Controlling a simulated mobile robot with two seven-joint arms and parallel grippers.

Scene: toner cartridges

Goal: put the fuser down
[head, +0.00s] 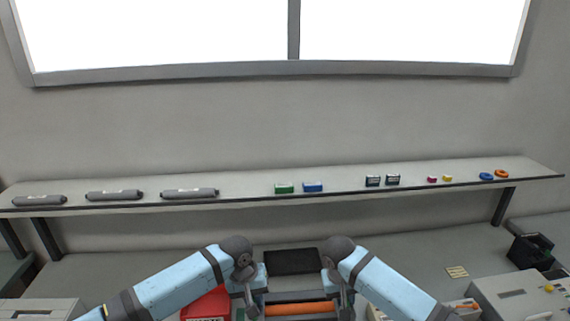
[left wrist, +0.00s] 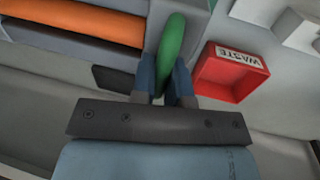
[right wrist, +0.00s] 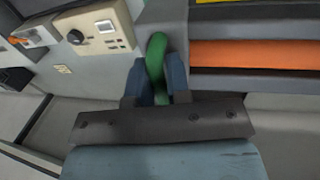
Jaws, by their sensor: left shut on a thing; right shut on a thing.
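The fuser is a grey unit with an orange roller (head: 300,309) along it, at the bottom middle of the head view. The roller also shows in the left wrist view (left wrist: 80,22) and the right wrist view (right wrist: 250,55). My left gripper (left wrist: 168,75) is shut on a green handle (left wrist: 172,40) at one end of the fuser. My right gripper (right wrist: 155,82) is shut on the green handle (right wrist: 156,50) at the other end. The fuser's underside is hidden, so I cannot tell whether it touches anything below.
A dark rectangular pad (head: 291,261) lies on the bench just beyond the fuser. A red WASTE bin (head: 205,304) stands to its left. A beige machine (head: 520,298) and a black device (head: 530,250) are at right. A shelf (head: 245,188) behind holds grey cylinders and small coloured items.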

